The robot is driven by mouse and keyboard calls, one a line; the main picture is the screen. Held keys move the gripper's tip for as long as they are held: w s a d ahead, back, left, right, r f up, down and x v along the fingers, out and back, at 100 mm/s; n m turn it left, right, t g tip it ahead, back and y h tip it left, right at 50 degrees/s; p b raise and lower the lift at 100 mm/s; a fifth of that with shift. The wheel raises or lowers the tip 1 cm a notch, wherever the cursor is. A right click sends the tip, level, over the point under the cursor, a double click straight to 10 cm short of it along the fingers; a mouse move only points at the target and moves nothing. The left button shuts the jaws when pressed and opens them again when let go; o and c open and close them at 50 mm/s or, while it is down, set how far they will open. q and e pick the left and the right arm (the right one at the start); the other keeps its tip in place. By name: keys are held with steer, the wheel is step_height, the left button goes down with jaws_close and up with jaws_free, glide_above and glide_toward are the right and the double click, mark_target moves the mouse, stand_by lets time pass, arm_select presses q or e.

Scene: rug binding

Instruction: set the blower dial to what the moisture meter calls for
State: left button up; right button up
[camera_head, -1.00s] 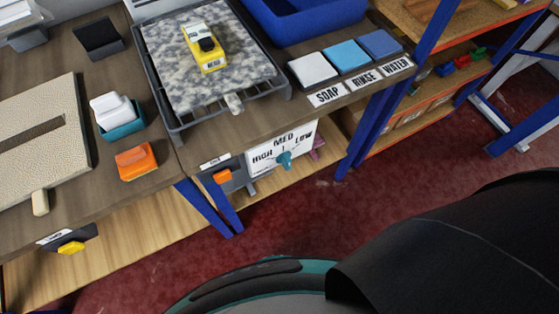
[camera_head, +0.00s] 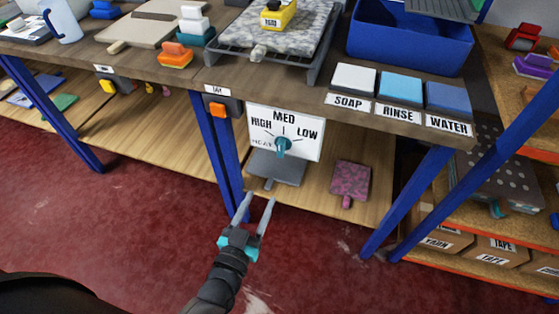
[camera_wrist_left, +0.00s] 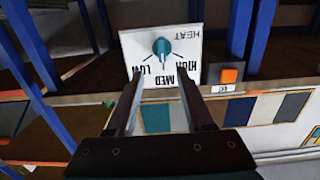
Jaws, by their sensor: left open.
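The blower dial is a teal knob (camera_head: 282,147) on a white panel (camera_head: 306,146) under the bench's front edge, marked HIGH, MED, LOW and HEAT. In the left wrist view the panel is upside down and the knob (camera_wrist_left: 161,48) has its ridge roughly upright, in line with MED; which end points is unclear. The yellow moisture meter (camera_head: 279,17) sits on a speckled grey rug (camera_head: 306,22), partly cut off at the top; its reading is too small to tell. My left gripper (camera_head: 260,199) is open and empty, below and in front of the panel, apart from the knob.
An orange switch (camera_head: 221,108) is on the bench edge left of the panel. A blue bench leg (camera_head: 221,160) stands behind my left gripper. A grey tool (camera_head: 276,168) and a pink one (camera_head: 350,181) lie on the lower shelf. The red floor in front is clear.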

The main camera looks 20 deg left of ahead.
arm_select(q)
steer(key=b, duration=0.4)
glide_toward(279, 151)
steer(key=w, duration=0.7)
steer(key=shift+d+f, duration=0.15)
steer(key=shift+d, duration=0.15)
steer(key=shift+w, duration=1.2)
arm_select(e)
steer(key=w+a+r, duration=0.4)
steer(key=w+r, duration=0.1)
steer(key=w, duration=0.1)
steer(key=shift+w+a+r, duration=0.15)
steer(key=shift+w+a, duration=0.05)
steer(key=shift+a, duration=0.2)
arm_select(q)
jaws_close()
